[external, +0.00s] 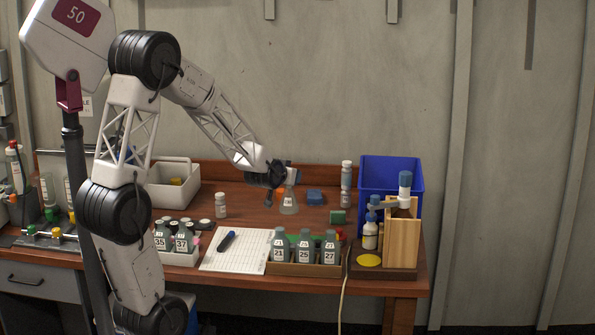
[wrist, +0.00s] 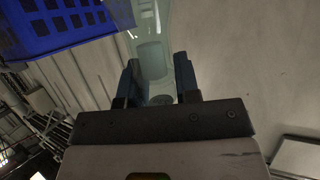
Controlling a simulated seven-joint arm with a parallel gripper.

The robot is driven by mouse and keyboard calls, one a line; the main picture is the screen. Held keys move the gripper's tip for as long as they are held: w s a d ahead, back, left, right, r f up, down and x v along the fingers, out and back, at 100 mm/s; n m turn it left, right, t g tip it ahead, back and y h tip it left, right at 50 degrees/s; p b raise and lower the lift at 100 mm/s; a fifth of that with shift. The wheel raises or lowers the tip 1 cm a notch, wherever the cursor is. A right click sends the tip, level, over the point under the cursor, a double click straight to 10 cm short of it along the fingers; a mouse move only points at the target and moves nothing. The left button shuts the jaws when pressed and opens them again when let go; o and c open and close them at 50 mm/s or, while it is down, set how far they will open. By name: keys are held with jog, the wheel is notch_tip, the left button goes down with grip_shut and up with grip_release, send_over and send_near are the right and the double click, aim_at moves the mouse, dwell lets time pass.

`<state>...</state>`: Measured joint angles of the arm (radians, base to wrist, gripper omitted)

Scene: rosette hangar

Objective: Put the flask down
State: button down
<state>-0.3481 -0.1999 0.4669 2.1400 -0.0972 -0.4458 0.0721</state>
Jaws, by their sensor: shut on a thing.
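The flask (external: 289,202) is clear glass with a conical body. In the external view it is upright at my gripper (external: 284,181), over the back middle of the wooden table (external: 240,205). I cannot tell whether its base touches the table. In the wrist view the pale glass of the flask (wrist: 152,60) is between the two dark fingers of my gripper (wrist: 158,85), which are shut on it. The top of the flask is largely hidden by the gripper in the external view.
A blue sponge-like block (external: 314,197) lies just right of the flask. A stack of white jars (external: 346,185) and a blue bin (external: 391,172) stand further right. A white jar (external: 220,206) stands left. Numbered bottles (external: 304,248) and a paper sheet (external: 236,250) are in front.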

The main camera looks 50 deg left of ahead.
aim_at(292, 200)
jog(key=shift+f, duration=3.15)
jog(key=shift+f, duration=2)
jog(key=c, duration=0.8)
grip_release()
jog(key=shift+c, duration=0.2)
jog(key=shift+r, duration=0.2)
